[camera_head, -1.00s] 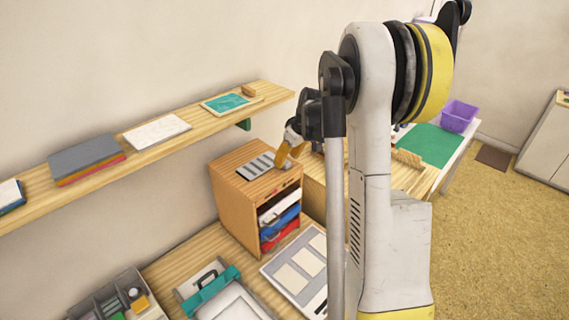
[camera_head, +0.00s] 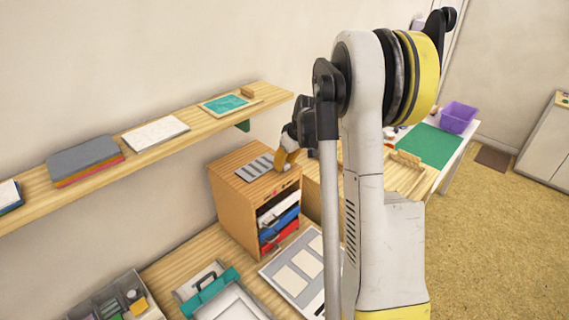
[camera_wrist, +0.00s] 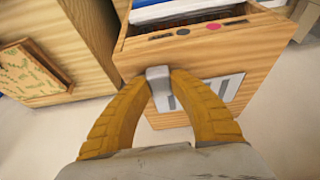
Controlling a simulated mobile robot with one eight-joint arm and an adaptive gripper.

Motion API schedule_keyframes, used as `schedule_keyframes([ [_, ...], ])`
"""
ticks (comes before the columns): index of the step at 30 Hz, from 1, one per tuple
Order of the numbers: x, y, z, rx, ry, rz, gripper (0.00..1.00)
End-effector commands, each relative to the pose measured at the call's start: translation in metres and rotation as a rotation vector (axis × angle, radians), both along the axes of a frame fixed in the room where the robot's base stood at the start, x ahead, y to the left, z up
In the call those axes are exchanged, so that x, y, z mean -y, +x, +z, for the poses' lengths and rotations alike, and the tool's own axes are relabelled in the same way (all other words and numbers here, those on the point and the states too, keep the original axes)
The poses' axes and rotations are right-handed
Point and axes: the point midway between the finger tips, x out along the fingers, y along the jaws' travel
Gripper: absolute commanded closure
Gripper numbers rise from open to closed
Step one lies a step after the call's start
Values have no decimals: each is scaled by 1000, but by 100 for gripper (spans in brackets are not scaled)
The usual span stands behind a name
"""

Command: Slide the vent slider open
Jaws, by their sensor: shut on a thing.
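The vent is a light grey plate with darker slots (camera_head: 254,168) on top of the wooden cabinet (camera_head: 228,205). In the wrist view its slotted plate (camera_wrist: 222,91) lies just right of my fingers. My gripper (camera_head: 284,168) is at the plate's right end in the head view. In the wrist view the two yellow fingers of my gripper (camera_wrist: 158,78) meet around a small grey knob (camera_wrist: 157,73), which I take to be the slider's handle. The fingers hide part of the plate, so how far the slots are open is hard to tell.
The cabinet's front holds white, blue and red trays (camera_head: 280,222). A wall shelf (camera_head: 190,133) with pads and boards runs behind and left of it. A bench with a grey panel (camera_head: 300,270) is below. A green mat (camera_head: 428,146) and purple bin (camera_head: 459,117) are at right.

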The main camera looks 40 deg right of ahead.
Motion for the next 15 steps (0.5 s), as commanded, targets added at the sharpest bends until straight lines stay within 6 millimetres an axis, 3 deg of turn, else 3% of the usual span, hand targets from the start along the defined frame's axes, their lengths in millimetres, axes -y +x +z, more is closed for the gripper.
schedule_keyframes([
  [7,-36,-5,-2,-1,0,2,100],
  [15,-38,-6,-1,-1,0,0,100],
])
